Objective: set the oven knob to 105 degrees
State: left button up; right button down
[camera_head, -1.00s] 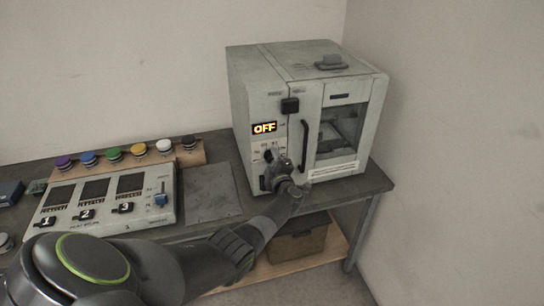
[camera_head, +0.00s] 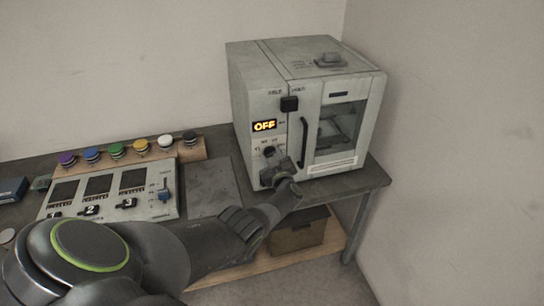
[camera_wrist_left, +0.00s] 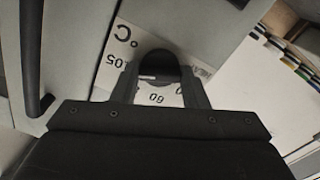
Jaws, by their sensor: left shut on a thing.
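The oven (camera_head: 262,95) is a pale grey box on the bench, and its lit display (camera_head: 264,126) reads OFF. The dark oven knob (camera_wrist_left: 158,66) sits on a white dial plate (camera_wrist_left: 125,40) in the left wrist view. The marks 60, 105 and °C show on the plate; other marks are partly hidden. My left gripper (camera_head: 272,158) is at the lower front of the oven, shut on the knob with one finger on each side. It hides most of the knob in the head view. My right gripper is not in view.
A black door handle (camera_head: 304,142) stands just right of the knob, beside the glass door. A switch panel (camera_head: 110,195) and a row of coloured buttons (camera_head: 128,148) lie left on the bench. A wall is close on the right.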

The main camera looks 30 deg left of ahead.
pick_arm(q)
jog(key=shift+f, duration=0.1)
dwell(0.4)
jog(key=o, duration=1)
jog(key=shift+s+d+p, duration=0.3)
jog(key=shift+d+p, duration=0.15)
jog(key=p+v, duration=0.2)
jog(key=v, duration=1.4)
jog(key=shift+s+d, duration=0.1)
jog(key=shift+d, duration=0.1)
